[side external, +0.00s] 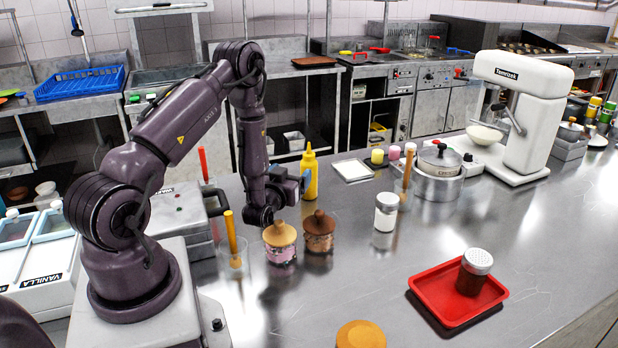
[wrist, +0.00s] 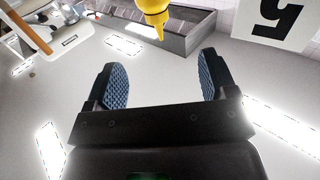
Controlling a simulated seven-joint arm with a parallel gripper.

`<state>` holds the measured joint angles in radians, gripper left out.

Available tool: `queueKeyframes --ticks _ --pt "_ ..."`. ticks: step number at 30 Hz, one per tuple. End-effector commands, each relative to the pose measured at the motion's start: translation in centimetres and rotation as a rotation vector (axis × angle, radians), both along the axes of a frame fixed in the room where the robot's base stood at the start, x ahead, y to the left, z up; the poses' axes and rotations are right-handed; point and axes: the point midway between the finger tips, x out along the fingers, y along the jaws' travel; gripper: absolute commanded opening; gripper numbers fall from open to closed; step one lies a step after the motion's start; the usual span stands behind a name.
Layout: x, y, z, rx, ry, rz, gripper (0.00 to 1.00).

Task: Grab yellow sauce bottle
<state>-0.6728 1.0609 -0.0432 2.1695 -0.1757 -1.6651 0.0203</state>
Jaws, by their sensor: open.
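The yellow sauce bottle (side external: 310,175) stands upright on the metal counter, just behind and to the right of my wrist in the side external view. In the wrist view its yellow body and nozzle (wrist: 155,14) show at the top edge, beyond my fingertips, with the nozzle pointing down the picture; the rest is cut off. My gripper (wrist: 160,78) is open and empty, its two blue textured pads wide apart. The bottle is not between them. In the side external view my gripper's fingers are hard to make out at the end of the arm.
Two jars with wooden lids (side external: 279,243) (side external: 319,232) stand close in front of my wrist. A glass with a yellow-handled utensil (side external: 232,250) is to their left. A white-labelled shaker (side external: 386,212) and a pot (side external: 438,170) stand right. A red tray (side external: 433,297) holds another shaker (side external: 473,272).

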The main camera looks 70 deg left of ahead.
Motion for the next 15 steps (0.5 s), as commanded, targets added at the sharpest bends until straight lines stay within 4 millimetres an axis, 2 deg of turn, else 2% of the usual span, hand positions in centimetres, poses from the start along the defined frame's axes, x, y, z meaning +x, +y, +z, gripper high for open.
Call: queueKeyframes --ticks 9,15 --pt "3.9 4.2 0.0 0.001 -0.001 0.001 0.78" --pt "4.9 5.3 0.0 0.001 0.000 0.001 0.78"
